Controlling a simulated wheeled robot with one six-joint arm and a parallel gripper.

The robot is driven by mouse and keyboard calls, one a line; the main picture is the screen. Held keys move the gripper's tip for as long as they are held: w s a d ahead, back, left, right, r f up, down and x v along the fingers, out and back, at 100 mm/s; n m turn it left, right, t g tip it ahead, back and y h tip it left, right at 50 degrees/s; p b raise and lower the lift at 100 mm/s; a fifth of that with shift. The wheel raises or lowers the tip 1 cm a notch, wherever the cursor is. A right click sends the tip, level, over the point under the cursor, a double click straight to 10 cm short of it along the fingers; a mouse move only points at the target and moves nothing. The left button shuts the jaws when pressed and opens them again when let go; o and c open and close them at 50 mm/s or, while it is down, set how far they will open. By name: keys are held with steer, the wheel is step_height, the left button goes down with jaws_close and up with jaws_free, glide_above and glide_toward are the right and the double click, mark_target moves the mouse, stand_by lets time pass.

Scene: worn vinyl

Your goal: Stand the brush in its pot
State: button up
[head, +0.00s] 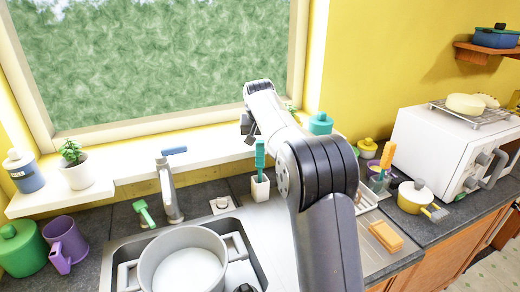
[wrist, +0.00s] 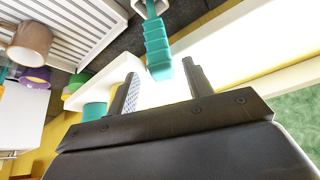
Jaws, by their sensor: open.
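A teal brush (head: 260,154) stands upright in a small white pot (head: 260,188) behind the sink, near the window sill. In the wrist view the ribbed teal brush (wrist: 156,45) reaches from the white pot (wrist: 148,8), cut off at the top edge, toward my fingertips. My gripper (head: 247,125) is above and slightly left of the brush in the head view. In the wrist view my gripper (wrist: 161,78) is open and empty, with the brush's free end near the gap between its fingers. Whether they touch is unclear. The brush's lower end is hidden in the pot.
A sink with a large pot (head: 185,262) and a faucet (head: 168,190) lies left of the white pot. A green brush-like tool (head: 144,213) lies on the counter. A dish rack (head: 366,200), an orange utensil (head: 386,158) and a white oven (head: 440,145) are at right.

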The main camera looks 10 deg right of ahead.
mark_target(260, 142)
steer(key=v, duration=0.6)
steer(key=p+x, duration=0.1)
steer(key=x, duration=1)
steer(key=shift+w+d+f, duration=0.1)
steer(key=shift+w+f, duration=0.15)
steer(key=shift+f, duration=0.05)
steer(key=shift+r, duration=1.4)
steer(key=shift+f, duration=0.1)
